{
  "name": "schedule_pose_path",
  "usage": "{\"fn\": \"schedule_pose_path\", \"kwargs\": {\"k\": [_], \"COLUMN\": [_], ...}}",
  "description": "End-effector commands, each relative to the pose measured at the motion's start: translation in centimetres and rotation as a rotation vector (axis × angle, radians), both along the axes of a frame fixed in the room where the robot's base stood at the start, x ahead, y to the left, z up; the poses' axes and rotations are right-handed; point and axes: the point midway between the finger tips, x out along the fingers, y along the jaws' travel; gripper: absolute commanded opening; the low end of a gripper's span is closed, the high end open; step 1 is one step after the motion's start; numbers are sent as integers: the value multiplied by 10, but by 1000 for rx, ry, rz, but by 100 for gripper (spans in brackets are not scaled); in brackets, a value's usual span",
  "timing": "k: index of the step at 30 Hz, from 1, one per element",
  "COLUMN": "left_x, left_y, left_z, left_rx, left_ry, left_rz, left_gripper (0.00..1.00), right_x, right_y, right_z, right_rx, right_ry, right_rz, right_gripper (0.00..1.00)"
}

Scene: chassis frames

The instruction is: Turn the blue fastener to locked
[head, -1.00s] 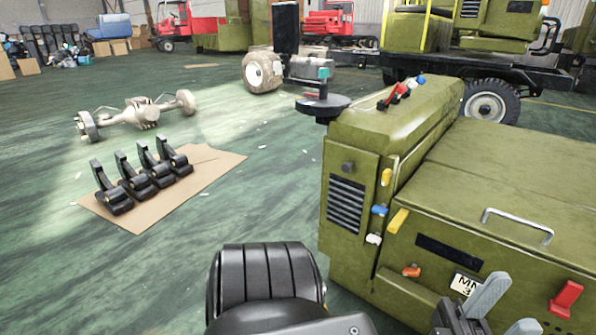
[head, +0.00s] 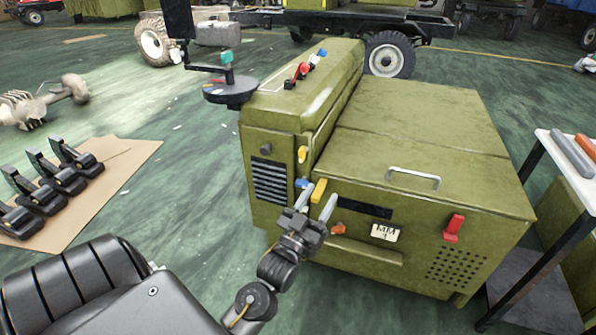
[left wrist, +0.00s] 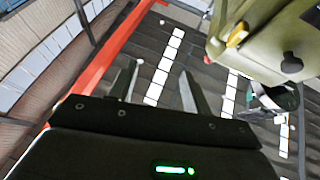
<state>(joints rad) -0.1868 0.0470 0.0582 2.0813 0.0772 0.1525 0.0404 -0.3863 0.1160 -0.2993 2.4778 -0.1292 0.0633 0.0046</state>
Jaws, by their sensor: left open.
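The blue fastener (head: 304,183) is on the front of the green machine (head: 430,150), below a yellow fastener (head: 303,154) and left of a longer yellow handle (head: 319,191). My left gripper (head: 316,205) is open in front of the machine, its fingers just below the blue fastener and the handle. One finger overlaps the fastener's lower edge in the picture; I cannot tell whether they touch. In the left wrist view the open fingers (left wrist: 158,88) hold nothing. A yellow part (left wrist: 237,35) on the machine shows there, but I cannot make out the blue fastener. My right gripper is not in view.
A red lever (head: 454,226), an orange fastener (head: 338,229) and a metal handle (head: 413,178) are also on the machine. A white-topped table (head: 548,150) stands at right. Black pedals lie on cardboard (head: 120,165) at left. Green floor is open between cardboard and machine.

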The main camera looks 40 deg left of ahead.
Motion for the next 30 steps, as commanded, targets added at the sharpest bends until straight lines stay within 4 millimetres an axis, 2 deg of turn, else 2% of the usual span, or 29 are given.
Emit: {"fn": "schedule_pose_path", "kwargs": {"k": [1, 3, 6, 9, 13, 17, 23, 30], "left_x": [7, 8, 3, -1, 0, 11, 45, 83], "left_y": [29, 61, 91, 104, 106, 109, 121, 134], "left_z": [-17, -52, -86, -102, -107, -107, -107, -106], "left_rx": [-20, -49, -84, -101, -104, -102, -102, -101], "left_ry": [132, 278, 411, 468, 477, 475, 472, 471], "left_rz": [63, 132, 198, 226, 230, 229, 228, 228], "left_gripper": [49, 49, 49, 49, 49, 49, 49, 49], "right_x": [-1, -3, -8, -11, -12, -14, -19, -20], "right_y": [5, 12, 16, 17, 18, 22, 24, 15], "right_z": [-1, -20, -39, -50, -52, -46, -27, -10], "right_rx": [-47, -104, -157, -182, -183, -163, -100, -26], "right_ry": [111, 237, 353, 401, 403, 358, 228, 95], "right_rz": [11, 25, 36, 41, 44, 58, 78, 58], "right_gripper": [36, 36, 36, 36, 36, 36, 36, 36]}}
